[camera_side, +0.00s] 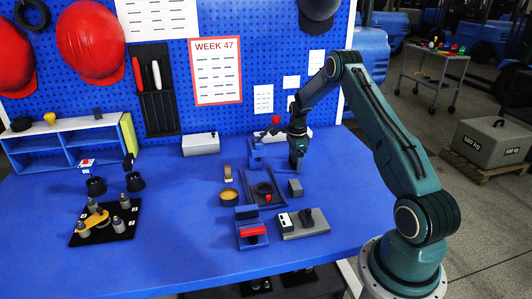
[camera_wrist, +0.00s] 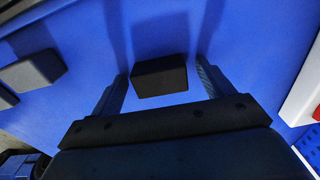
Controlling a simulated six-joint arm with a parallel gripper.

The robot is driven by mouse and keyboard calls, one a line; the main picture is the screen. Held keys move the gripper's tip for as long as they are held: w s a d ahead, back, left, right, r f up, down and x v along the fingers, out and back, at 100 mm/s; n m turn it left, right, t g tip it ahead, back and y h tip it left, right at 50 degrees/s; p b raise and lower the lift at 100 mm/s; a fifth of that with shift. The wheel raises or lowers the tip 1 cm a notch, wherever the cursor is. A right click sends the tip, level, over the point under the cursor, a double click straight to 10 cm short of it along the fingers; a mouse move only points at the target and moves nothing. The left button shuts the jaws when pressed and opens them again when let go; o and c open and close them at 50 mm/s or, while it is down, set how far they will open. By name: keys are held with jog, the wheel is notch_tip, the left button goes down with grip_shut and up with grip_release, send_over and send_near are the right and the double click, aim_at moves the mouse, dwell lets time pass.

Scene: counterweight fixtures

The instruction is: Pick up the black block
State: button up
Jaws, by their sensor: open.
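The black block (camera_wrist: 160,76) lies on the blue table in the wrist view, between the two fingers of my gripper (camera_wrist: 162,68). The fingers stand apart on either side of it, with a blue gap showing at each side. In the side view my gripper (camera_side: 296,165) points down over the table's back right part, near a blue fixture. I cannot make out the black block there; the gripper seems to hide it.
A grey block (camera_side: 295,187) sits in front of my gripper. A blue fixture (camera_side: 256,155) stands just left. Dark rails (camera_side: 250,190), a grey fixture (camera_side: 303,224) and a red-topped blue fixture (camera_side: 251,232) lie nearer the front. The pegboard (camera_side: 225,120) rises behind.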

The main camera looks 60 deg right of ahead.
aim_at(295, 159)
dwell(0.3)
jog(key=c, duration=1.1)
jog(key=shift+r, duration=0.1)
notch_tip(295, 159, up, 20)
dwell(0.7)
